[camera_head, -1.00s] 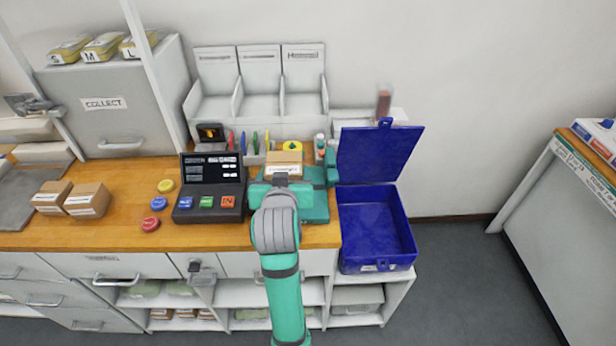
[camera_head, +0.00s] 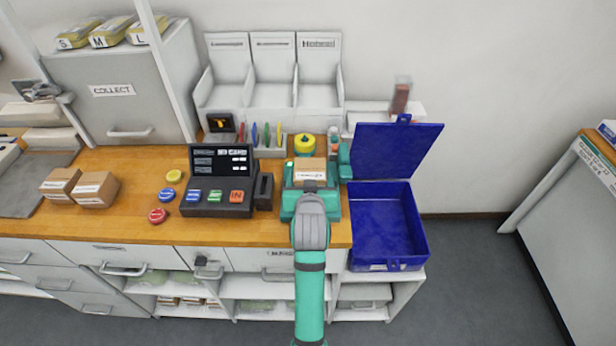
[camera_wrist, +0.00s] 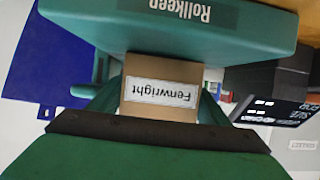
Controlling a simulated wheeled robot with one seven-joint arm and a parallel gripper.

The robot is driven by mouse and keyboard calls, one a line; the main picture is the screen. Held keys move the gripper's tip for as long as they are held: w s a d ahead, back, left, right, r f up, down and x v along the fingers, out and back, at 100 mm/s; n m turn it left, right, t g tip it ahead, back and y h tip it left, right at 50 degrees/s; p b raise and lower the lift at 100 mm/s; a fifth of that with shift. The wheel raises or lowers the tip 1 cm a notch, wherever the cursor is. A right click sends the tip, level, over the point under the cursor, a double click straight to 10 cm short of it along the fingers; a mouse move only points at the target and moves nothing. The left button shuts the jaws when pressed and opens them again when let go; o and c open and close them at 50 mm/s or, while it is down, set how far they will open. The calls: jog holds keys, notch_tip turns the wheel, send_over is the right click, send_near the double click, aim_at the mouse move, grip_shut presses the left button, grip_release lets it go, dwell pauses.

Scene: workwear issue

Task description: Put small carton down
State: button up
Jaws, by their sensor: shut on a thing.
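The small carton (camera_head: 309,174) is a brown box with a white label. It shows in the head view in front of my wrist, over a teal device (camera_head: 331,206) on the wooden counter. My gripper (camera_head: 310,184) is shut on it. In the wrist view the carton (camera_wrist: 160,74) sits between my gripper's teal fingers (camera_wrist: 160,100), its "Fenwright" label upside down. The device's teal body, marked "Rollkeep" (camera_wrist: 225,35), lies close beyond the carton. I cannot tell whether the carton touches it. My wrist hides part of the device.
An open blue box (camera_head: 387,225) stands right of the device. A black till (camera_head: 217,190) with coloured buttons and a small black reader (camera_head: 263,191) stand to the left. Two brown cartons (camera_head: 93,190) lie further left.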

jog(key=shift+d, duration=0.3)
jog(key=shift+s+a+f, duration=0.1)
jog(key=o, duration=1.2)
jog(key=shift+a, duration=0.1)
jog(key=shift+r, duration=0.2)
jog(key=v, duration=1.2)
jog(key=shift+f, duration=0.15)
